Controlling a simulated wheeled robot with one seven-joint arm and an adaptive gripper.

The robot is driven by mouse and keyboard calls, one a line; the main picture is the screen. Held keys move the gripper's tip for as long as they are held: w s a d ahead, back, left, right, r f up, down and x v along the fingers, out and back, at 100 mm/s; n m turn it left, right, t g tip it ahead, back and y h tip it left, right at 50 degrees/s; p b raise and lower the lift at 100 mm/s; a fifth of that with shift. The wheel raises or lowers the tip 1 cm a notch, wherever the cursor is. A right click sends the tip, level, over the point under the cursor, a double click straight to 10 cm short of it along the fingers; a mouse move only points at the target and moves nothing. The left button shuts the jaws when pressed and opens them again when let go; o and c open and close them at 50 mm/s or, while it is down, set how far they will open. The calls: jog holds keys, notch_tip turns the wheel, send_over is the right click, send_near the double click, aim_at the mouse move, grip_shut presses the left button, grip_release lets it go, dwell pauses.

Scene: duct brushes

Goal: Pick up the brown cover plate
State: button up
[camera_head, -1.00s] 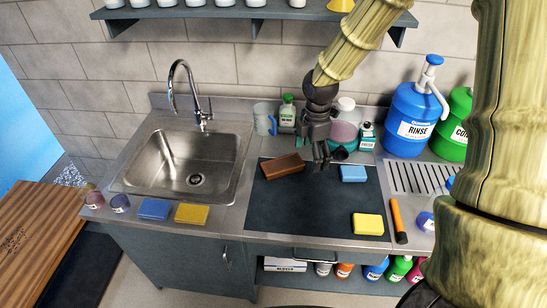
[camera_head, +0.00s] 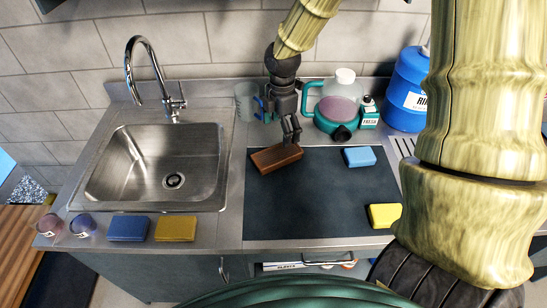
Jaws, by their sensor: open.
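The brown cover plate (camera_head: 276,158) is a flat reddish-brown block lying slightly turned on the dark mat (camera_head: 315,208), near the mat's back left corner. My gripper (camera_head: 291,136) points down just above the plate's back right part. Its fingers are open, and I see nothing held between them. The small size of the fingers in this view leaves it unclear whether they touch the plate.
A light blue sponge (camera_head: 360,156) and a yellow sponge (camera_head: 384,216) lie on the mat's right side. A teal jug (camera_head: 338,112) and a clear pitcher (camera_head: 246,102) stand behind. The sink (camera_head: 155,165) is at left. The mat's middle is clear.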

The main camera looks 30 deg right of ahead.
jog(key=shift+s+f, duration=0.15)
jog(key=shift+f, duration=0.25)
jog(key=p, duration=0.1)
send_over(277, 153)
jog(key=shift+s+d+f, duration=0.1)
jog(key=shift+d+f, duration=0.05)
jog(key=shift+f, duration=0.6)
jog(key=shift+s+d+f, duration=0.1)
jog(key=shift+d+f, duration=0.05)
jog(key=shift+f, duration=0.6)
jog(key=shift+s+d+f, duration=0.1)
jog(key=shift+d+f, duration=0.05)
jog(key=shift+f, duration=0.6)
jog(key=shift+w+a+f+p, duration=0.1)
jog(key=shift+a+f+p, duration=0.2)
jog(key=shift+f, duration=0.45)
jog(key=shift+w+a+f+p, duration=0.1)
jog(key=shift+f+p, duration=0.3)
jog(key=shift+f, duration=1.55)
jog(key=c, duration=1.3)
jog(key=shift+r, duration=0.2)
